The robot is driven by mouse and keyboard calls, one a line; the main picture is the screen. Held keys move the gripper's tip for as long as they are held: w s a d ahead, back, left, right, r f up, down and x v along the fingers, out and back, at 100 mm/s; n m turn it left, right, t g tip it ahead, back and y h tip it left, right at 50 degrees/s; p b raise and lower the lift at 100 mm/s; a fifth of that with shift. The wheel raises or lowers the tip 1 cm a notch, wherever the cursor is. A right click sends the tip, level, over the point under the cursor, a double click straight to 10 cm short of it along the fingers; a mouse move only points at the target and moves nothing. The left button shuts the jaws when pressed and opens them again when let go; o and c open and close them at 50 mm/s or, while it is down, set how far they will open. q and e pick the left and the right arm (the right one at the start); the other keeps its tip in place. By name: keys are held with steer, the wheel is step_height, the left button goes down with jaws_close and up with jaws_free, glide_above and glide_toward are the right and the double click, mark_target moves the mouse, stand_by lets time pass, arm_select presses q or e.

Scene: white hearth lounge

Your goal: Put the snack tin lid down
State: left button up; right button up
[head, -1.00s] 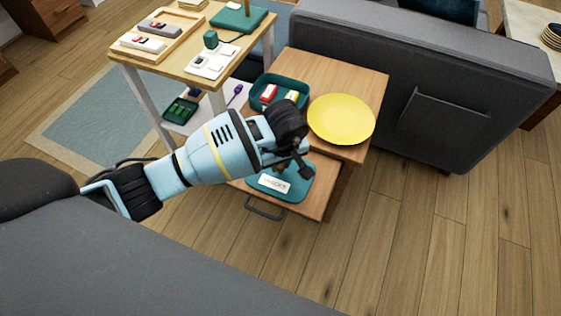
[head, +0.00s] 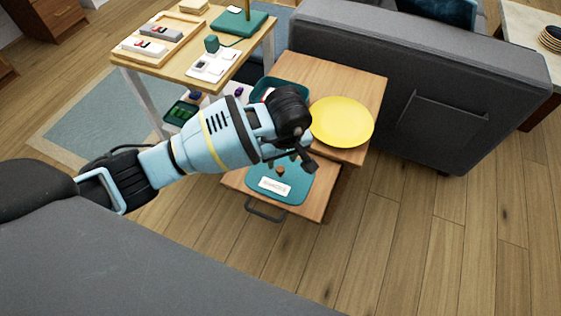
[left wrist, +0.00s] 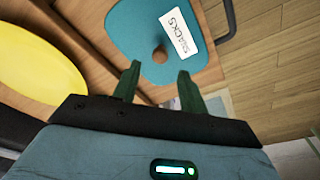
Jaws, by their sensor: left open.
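The snack tin lid (head: 298,189) is a teal, rounded panel with a brown knob and a white label. It lies flat over the pulled-out wooden drawer (head: 233,180) of the side table. The lid also shows in the left wrist view (left wrist: 134,32), where the label reads SNACKS. My left gripper (head: 292,163) is open and empty above the lid. In the left wrist view its two fingers (left wrist: 157,76) are apart, with the knob just beyond them and clear of both. What lies under the lid is hidden. My right gripper is not in view.
A yellow plate (head: 342,122) sits on the side table top (head: 350,78), beside a teal bin (head: 291,85) partly hidden by my left arm. A taller wooden table (head: 178,66) with trays stands at left. A grey sofa (head: 420,60) stands behind. Floor at right is clear.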

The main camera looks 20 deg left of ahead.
arm_select(q)
step_height(320, 180, up, 7)
steer(key=shift+s+d+p, duration=0.35)
steer(key=shift+s+p, duration=0.05)
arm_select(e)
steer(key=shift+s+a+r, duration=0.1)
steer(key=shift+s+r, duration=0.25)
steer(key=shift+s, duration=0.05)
